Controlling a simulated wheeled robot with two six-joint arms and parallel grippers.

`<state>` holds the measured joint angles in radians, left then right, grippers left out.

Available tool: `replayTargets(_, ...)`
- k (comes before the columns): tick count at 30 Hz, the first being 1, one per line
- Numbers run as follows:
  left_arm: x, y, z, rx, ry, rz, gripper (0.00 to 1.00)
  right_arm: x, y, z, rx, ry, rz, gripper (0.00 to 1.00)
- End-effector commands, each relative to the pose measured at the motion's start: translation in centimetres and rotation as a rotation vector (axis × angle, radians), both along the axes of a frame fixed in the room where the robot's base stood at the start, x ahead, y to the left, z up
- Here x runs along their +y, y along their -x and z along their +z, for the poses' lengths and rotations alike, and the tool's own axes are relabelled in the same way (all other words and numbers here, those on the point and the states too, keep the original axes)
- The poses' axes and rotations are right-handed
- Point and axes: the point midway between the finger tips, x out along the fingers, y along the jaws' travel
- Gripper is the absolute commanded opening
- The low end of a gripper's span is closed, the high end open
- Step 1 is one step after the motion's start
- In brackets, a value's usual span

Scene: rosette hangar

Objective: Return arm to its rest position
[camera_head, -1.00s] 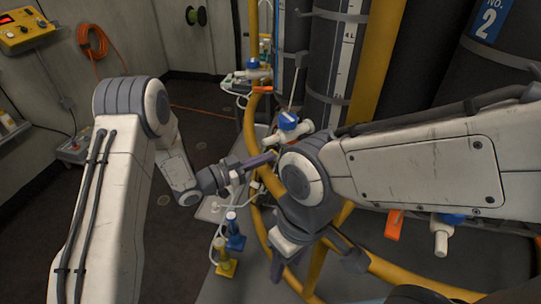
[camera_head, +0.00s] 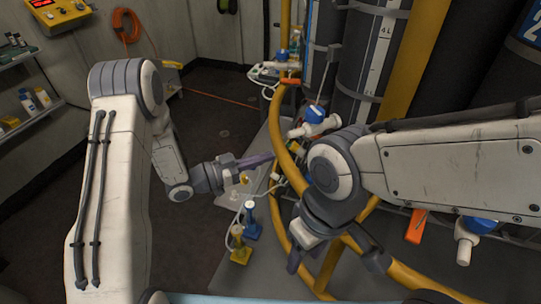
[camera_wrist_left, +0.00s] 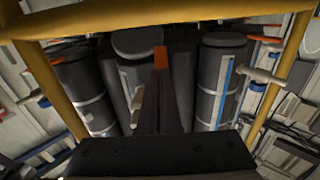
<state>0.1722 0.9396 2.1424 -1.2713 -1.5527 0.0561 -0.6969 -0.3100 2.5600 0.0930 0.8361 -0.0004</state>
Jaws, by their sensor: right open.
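My left arm comes in from the left in the head view. Its gripper (camera_head: 262,160) points right, above the grey platform and short of the yellow rail. Its fingers look closed together, with nothing clearly held. In the left wrist view the fingers (camera_wrist_left: 162,100) lie side by side, with an orange patch at their far end that I cannot identify. My right arm crosses from the right, over the yellow rail. Its gripper (camera_head: 333,262) hangs low near the rail, fingers spread apart and empty.
The curved yellow rail (camera_head: 283,140) stands before dark cylinders (camera_head: 350,60). A white valve with a blue knob (camera_head: 313,115) is near my right arm. Dark floor is clear at left.

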Motion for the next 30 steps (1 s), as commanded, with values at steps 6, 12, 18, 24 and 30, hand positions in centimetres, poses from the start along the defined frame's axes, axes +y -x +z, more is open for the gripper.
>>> replayTargets(6,0.3,0.2,0.0,0.000,0.000,-0.002,0.00,0.0,0.0,0.0,0.000,0.000,0.000,0.50)
replayTargets(12,0.3,0.2,0.0,0.000,0.000,-0.001,0.00,0.0,0.0,0.0,0.000,0.000,0.000,0.50)
replayTargets(18,0.0,-0.1,0.2,0.000,-0.021,0.005,0.00,0.0,0.0,0.1,0.000,0.000,0.000,0.50)
replayTargets(24,-2.0,-1.8,1.0,0.021,-0.246,0.077,0.00,0.0,0.0,1.0,0.000,0.000,0.000,0.50)
replayTargets(30,-2.9,-2.7,3.0,0.101,-0.536,0.227,0.00,0.0,0.0,2.0,0.000,0.000,0.000,0.50)
